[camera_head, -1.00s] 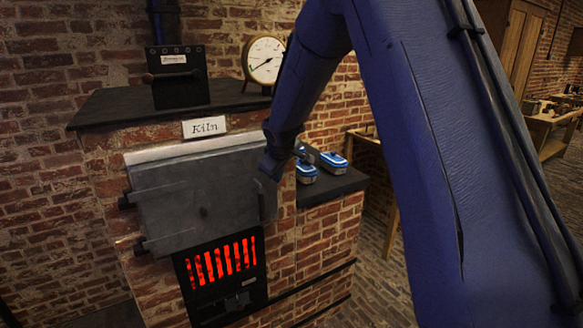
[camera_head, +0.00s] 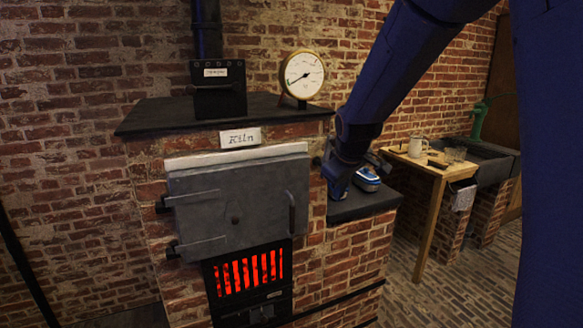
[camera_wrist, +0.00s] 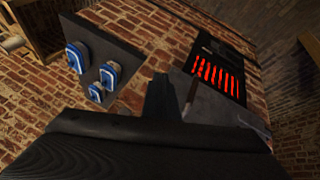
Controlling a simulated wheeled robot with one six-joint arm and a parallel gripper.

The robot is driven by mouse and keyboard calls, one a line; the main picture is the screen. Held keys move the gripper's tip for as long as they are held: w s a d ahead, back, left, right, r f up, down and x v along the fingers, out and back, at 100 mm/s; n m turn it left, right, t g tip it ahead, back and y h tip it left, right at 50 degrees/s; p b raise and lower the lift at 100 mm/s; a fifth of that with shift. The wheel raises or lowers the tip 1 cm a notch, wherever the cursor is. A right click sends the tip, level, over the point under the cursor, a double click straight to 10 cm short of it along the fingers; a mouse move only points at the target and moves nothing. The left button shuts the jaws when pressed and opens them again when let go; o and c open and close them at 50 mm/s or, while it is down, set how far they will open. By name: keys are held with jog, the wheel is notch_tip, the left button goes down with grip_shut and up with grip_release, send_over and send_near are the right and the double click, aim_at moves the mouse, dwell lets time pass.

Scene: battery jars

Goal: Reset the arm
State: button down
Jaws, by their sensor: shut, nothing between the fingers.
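My dark blue arm comes down from the top right of the head view. My gripper (camera_head: 336,192) hangs just right of the kiln door's handle, in front of the side ledge. In the wrist view my gripper (camera_wrist: 172,90) has its dark fingers together and empty. The kiln door (camera_head: 238,205) is grey and closed, with a vertical handle (camera_head: 292,213) at its right side. The arm partly hides the ledge and what stands on it.
Blue-and-white lidded containers (camera_head: 367,180) stand on the dark ledge (camera_head: 375,205); the wrist view shows three (camera_wrist: 109,75). Red bars (camera_head: 250,272) glow below the door. A gauge (camera_head: 303,76) stands on the kiln top. A wooden table (camera_head: 440,170) stands to the right.

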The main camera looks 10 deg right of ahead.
jog(key=s+f+m+g, duration=0.2)
jog(key=s+f, duration=0.4)
jog(key=s, duration=0.7)
jog(key=s+a+f+m+g+b, duration=0.1)
jog(key=s+f+m, duration=0.3)
jog(key=s, duration=1)
notch_tip(320, 180, down, 2)
jog(key=shift+s+a+f+m+g+y, duration=0.15)
jog(key=shift+a+m+g+y, duration=0.2)
jog(key=shift+g, duration=0.55)
